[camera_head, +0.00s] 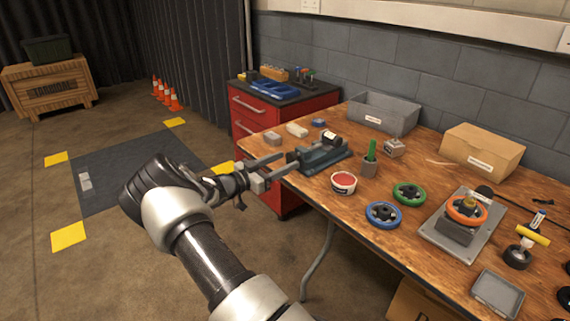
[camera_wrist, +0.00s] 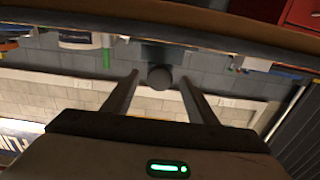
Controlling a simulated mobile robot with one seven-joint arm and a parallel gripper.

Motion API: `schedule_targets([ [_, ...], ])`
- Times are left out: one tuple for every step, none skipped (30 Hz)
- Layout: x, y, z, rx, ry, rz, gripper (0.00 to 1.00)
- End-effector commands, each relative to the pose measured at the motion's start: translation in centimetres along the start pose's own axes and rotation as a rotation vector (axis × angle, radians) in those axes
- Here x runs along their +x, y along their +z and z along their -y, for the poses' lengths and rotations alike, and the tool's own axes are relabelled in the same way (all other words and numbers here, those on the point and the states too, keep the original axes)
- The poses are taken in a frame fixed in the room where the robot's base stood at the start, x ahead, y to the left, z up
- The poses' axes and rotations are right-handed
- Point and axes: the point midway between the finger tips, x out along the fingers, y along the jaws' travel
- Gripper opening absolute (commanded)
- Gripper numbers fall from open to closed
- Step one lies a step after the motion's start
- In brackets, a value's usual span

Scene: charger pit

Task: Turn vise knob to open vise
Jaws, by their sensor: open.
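The vise (camera_head: 322,155) sits at the near-left edge of the wooden workbench in the head view, with a dark bluish-grey body. My gripper (camera_head: 287,162) is level with the bench edge and points at the near end of the vise. In the wrist view my gripper (camera_wrist: 159,76) is open, with one finger on each side of the round grey vise knob (camera_wrist: 160,78). Gaps show between the knob and both fingers. I cannot tell how deep the knob sits between them. In the head view the fingers make the knob hard to make out.
A red-and-white tin (camera_head: 343,182), a cup with a green item (camera_head: 370,165) and blue (camera_head: 384,215) and green (camera_head: 408,193) handwheels lie right of the vise. A red tool cabinet (camera_head: 270,125) stands behind my gripper.

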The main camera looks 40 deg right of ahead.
Motion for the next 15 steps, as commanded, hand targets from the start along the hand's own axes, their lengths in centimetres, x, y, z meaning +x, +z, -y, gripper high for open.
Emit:
schedule_targets([
  [0.47,0.07,-0.03,0.0,0.001,0.0,0.53],
  [0.67,0.06,-0.04,0.0,0.001,0.0,0.53],
  [0.86,0.05,-0.02,0.0,0.001,0.0,0.53],
  [0.96,0.05,-0.01,0.0,0.0,0.001,0.53],
  [1.03,0.04,0.0,0.0,0.0,0.001,0.53],
  [1.08,0.03,0.01,0.0,0.0,0.001,0.53],
  [1.1,0.03,0.01,0.0,-0.001,0.001,0.53],
  [1.11,0.02,0.02,0.0,-0.001,0.001,0.53],
  [1.11,0.02,0.02,0.0,-0.001,0.001,0.53],
  [1.1,0.02,0.02,0.0,-0.001,0.001,0.53],
  [1.1,0.02,0.01,0.0,-0.001,0.001,0.53],
  [1.09,0.02,0.01,0.0,0.0,0.001,0.53],
  [1.09,0.02,0.01,0.0,0.0,0.001,0.51],
  [1.09,0.02,0.0,0.0,0.0,0.001,0.46],
  [1.08,0.02,0.0,0.0,0.0,0.001,0.39],
])
